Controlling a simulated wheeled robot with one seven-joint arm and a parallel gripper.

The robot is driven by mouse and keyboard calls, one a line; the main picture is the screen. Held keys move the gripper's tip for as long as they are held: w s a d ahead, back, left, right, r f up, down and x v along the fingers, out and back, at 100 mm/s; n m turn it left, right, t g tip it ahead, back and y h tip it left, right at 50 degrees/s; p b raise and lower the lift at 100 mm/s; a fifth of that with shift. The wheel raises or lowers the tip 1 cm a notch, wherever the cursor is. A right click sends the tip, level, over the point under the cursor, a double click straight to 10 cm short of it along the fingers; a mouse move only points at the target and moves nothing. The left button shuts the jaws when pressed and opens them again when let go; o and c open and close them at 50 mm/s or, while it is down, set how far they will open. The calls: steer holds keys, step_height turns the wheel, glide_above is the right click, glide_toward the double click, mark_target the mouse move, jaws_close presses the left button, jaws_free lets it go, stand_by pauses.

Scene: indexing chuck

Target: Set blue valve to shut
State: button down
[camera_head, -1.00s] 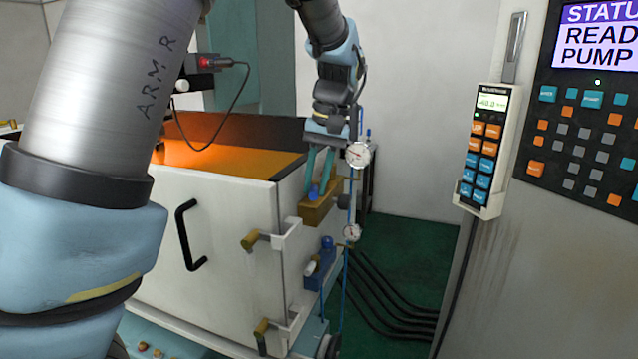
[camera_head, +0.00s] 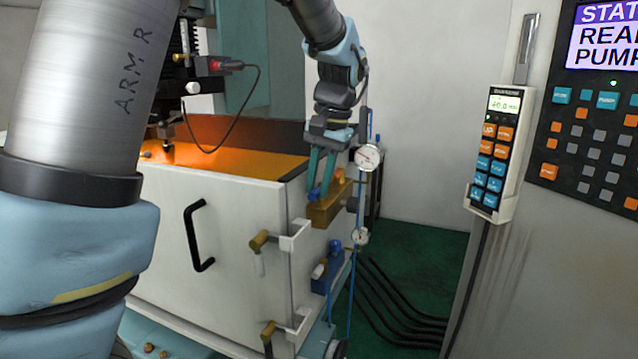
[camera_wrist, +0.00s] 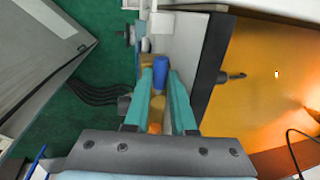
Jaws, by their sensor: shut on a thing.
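A brass-coloured valve block (camera_head: 324,212) is fixed near the right corner of the white cabinet. A blue handle (camera_head: 313,195) is at its near left end, and an orange knob (camera_head: 340,173) is at its far end. My gripper (camera_head: 320,180) points down at the block, its teal fingers on the blue handle. In the wrist view the blue handle (camera_wrist: 160,71) lies between the fingertips of my gripper (camera_wrist: 161,76). The brass block (camera_wrist: 158,107) shows between the fingers, partly hidden. A lower blue valve block (camera_head: 330,274) with a blue knob on top stands apart below.
Pressure gauges (camera_head: 367,157) on a blue line stand just right of my gripper. The white cabinet (camera_head: 235,235) has a black handle and brass latches. A pendant (camera_head: 493,150) hangs on the right panel. Black cables cross the green floor (camera_head: 425,250).

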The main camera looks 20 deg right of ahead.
steer(key=c, duration=0.8)
jaws_free()
steer(key=shift+o, duration=0.2)
steer(key=shift+a, duration=0.1)
